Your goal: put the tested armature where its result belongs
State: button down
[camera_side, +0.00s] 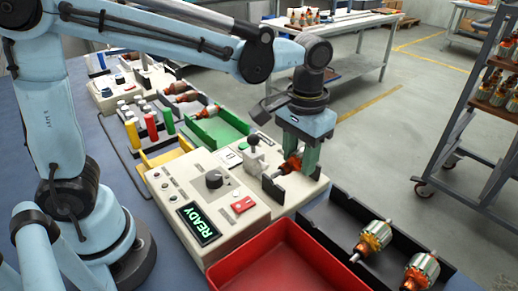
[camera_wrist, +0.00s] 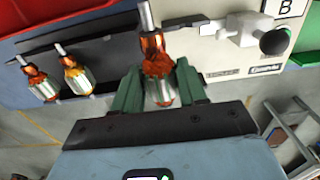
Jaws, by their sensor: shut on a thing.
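My gripper (camera_side: 297,160) points down over the right end of the cream tester (camera_side: 232,195) and is shut on an armature (camera_side: 292,164). In the wrist view this armature (camera_wrist: 155,62) lies between the green fingers, its shaft pointing up the picture. I cannot tell whether it rests in the tester's nest or hangs just above it. The tester's display (camera_side: 199,222) reads READY in green. A red bin (camera_side: 238,282) stands in front of the tester. A green bin (camera_side: 222,128) with an armature in it stands behind the tester.
A black tray (camera_side: 345,215) right of the red bin holds two armatures (camera_side: 373,238). A yellow tray (camera_side: 160,158) and colored cylinders (camera_side: 151,127) stand behind the tester. The tester's black-knobbed lever (camera_side: 254,142) stands close left of my gripper. The red bin's visible floor is empty.

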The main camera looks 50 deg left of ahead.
jog(key=s+d+r, duration=0.3)
jog(key=s+d, duration=0.1)
jog(key=w+a, duration=0.4)
jog(key=a, duration=0.5)
jog(key=w+a, duration=0.5)
jog(key=a, duration=0.5)
jog(key=s+a+f, duration=0.1)
jog(key=a+f, duration=0.2)
jog(key=a, duration=1.4)
jog(key=shift+s+f, duration=0.1)
jog(key=shift+f, duration=4.1)
jog(key=shift+f, duration=0.55)
jog(key=c, duration=0.5)
grip_release()
jog(key=shift+c, duration=0.2)
